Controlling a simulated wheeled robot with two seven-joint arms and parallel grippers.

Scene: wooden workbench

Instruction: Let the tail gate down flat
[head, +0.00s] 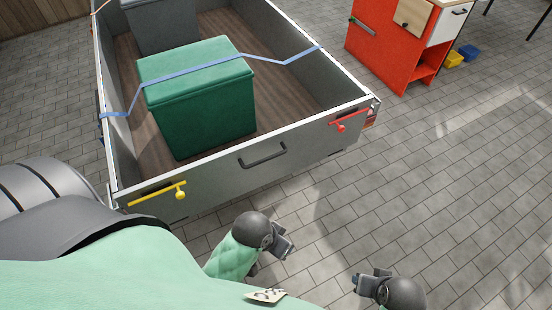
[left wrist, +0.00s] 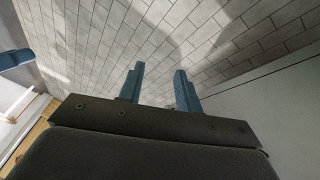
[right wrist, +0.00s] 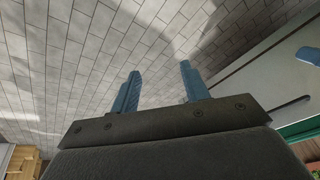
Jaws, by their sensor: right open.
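The grey tail gate (head: 225,172) stands upright across the trailer's near end. A dark handle (head: 262,155) sits at its middle. A yellow latch (head: 158,195) is at its left end and a red latch (head: 348,121) at its right end; I cannot tell whether either is fastened. My left gripper (head: 287,243) is open and empty, in front of the gate and apart from it; its fingers show spread in the left wrist view (left wrist: 160,85). My right gripper (head: 362,282) is open and empty, farther from the gate, over the paving. The gate's grey panel also shows in the right wrist view (right wrist: 255,85).
The trailer bed (head: 128,88) holds a green box (head: 205,105) under a blue strap (head: 200,68) and a grey box (head: 162,35) behind. A red cabinet (head: 378,52) stands at the back right, with blue and yellow bins beside it. The paving (head: 440,190) right of the gate is clear.

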